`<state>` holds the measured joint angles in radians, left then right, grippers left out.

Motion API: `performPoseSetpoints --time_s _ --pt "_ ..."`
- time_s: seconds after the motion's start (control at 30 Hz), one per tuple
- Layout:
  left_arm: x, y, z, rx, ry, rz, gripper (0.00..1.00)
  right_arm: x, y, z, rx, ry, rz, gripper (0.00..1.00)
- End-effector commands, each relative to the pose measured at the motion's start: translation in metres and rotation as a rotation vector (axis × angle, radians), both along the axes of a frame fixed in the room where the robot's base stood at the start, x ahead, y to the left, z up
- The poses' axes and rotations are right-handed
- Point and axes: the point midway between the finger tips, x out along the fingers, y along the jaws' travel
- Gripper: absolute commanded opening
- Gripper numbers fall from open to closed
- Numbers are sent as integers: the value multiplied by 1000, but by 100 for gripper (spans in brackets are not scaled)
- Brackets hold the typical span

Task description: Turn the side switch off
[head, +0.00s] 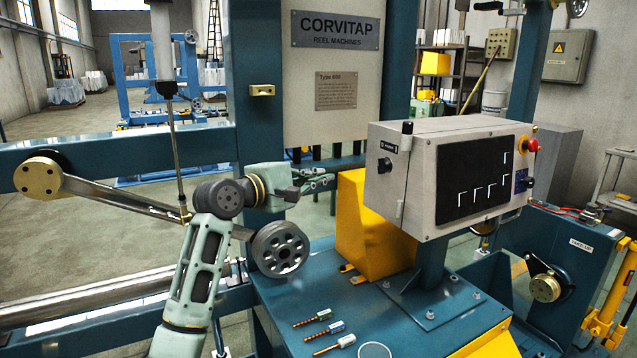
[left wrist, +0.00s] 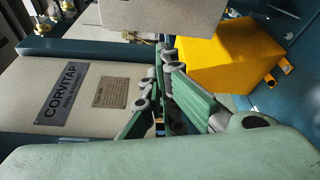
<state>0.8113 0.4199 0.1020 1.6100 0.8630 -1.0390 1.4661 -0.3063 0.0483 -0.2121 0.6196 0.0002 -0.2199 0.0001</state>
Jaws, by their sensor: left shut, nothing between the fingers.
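The grey control box (head: 440,180) stands on a post to the right of centre. The side switch (head: 385,165), a round black knob, sits on the box's left side below a small black label. Its exact setting is too small to read. My left gripper (head: 328,180) is shut and empty, to the left of that side and apart from the switch. In the left wrist view its green fingers (left wrist: 164,58) come together below a grey panel that looks like the box (left wrist: 165,14). I cannot make out the switch there. My right gripper is not in view.
A yellow block (head: 365,235) stands just below and behind the gripper, also in the left wrist view (left wrist: 215,60). A red stop button (head: 530,146) is on the box's far right. Several drill bits (head: 323,328) lie on the blue bench (head: 415,335). A metal arm with a roller (head: 280,250) is at left.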

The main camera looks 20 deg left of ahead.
Motion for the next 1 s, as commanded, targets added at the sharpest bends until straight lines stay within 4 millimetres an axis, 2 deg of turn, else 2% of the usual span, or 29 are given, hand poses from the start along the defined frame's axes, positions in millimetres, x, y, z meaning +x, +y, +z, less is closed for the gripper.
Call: performPoseSetpoints --time_s 0.1,0.3,0.37,0.47,0.6,0.77,1.0 --pt "16 -7 3 -2 2 -4 0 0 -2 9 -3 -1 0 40" --pt "51 -19 1 -2 1 -3 0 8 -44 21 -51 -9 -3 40" --pt "60 -22 0 -2 1 -2 0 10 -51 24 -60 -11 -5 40" --pt "74 -27 -1 -1 0 -3 0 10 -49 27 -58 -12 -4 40" --pt "90 -33 -4 0 1 -3 0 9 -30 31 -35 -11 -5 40" --pt "77 -47 1 3 -2 -4 0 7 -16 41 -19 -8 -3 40" --pt "66 -60 4 2 -1 -2 0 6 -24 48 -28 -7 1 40"
